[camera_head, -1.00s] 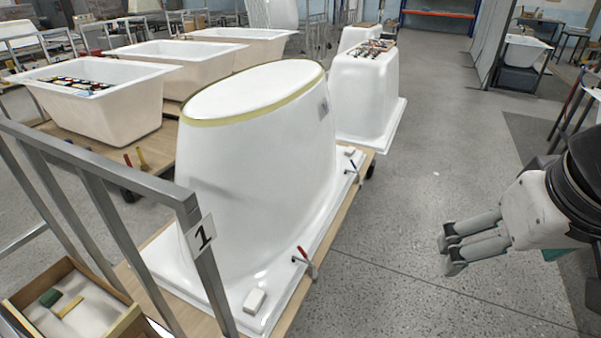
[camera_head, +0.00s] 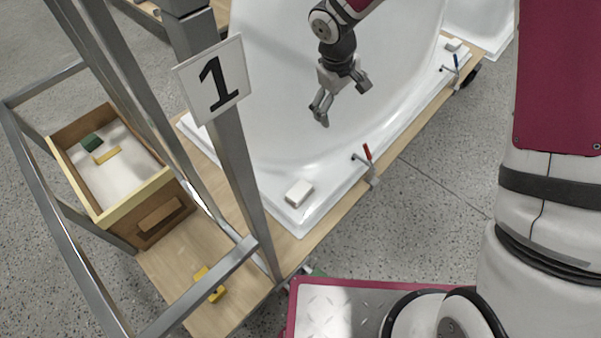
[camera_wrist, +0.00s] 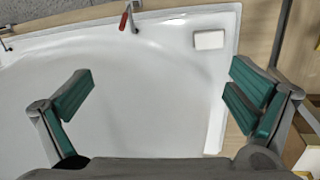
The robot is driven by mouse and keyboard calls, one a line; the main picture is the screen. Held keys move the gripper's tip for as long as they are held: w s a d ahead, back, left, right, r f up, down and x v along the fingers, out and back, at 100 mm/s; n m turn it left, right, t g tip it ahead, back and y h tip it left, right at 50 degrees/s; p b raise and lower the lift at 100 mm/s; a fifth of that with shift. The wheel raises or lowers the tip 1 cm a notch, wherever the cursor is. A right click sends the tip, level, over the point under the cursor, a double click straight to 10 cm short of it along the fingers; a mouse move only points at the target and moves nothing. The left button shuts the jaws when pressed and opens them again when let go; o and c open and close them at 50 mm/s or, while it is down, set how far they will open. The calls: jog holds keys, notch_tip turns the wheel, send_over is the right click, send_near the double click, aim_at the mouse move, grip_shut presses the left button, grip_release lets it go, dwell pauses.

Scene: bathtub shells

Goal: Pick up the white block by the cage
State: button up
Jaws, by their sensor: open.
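A white block (camera_head: 299,193) lies on the near corner of the white tub shell's rim (camera_head: 325,195), close to the metal frame with the "1" sign. It also shows at the upper right in the wrist view (camera_wrist: 209,40). Another white block (camera_head: 453,44) lies on the far end of the same rim. My gripper (camera_head: 341,107) is open and empty above the shell, behind the near block in the head view. In the wrist view its spread green-padded fingers (camera_wrist: 160,95) have only the white shell between them, and the block is beyond them, not touching.
The metal cage frame (camera_head: 232,160) with the "1" sign (camera_head: 212,80) stands left of the block.

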jog(key=w+a+f+n+b, duration=0.1)
jog(key=a+f+b, duration=0.3)
jog(key=f, duration=0.9)
jog(key=n+g+y+b, duration=0.1)
jog(key=g+y+b, duration=0.1)
jog(key=b, duration=0.1)
send_over(300, 190)
notch_tip(300, 190, down, 17)
jog(key=f, duration=0.2)
jog(key=f+b, duration=0.1)
jog(key=f, duration=0.2)
jog(key=a+f+b, duration=0.1)
jog(key=f, duration=0.2)
jog(key=shift+s+f, duration=0.1)
jog(key=shift+s, duration=0.05)
jog(key=shift+d+f+b, duration=0.2)
jog(key=shift+f+b, duration=0.5)
jog(key=shift+f, duration=0.9)
jog(key=shift+d+f+b, duration=0.15)
jog(key=shift+f+b, duration=0.5)
jog(key=shift+f, duration=0.9)
jog(key=shift+c, duration=0.6)
jog(key=c, duration=0.6)
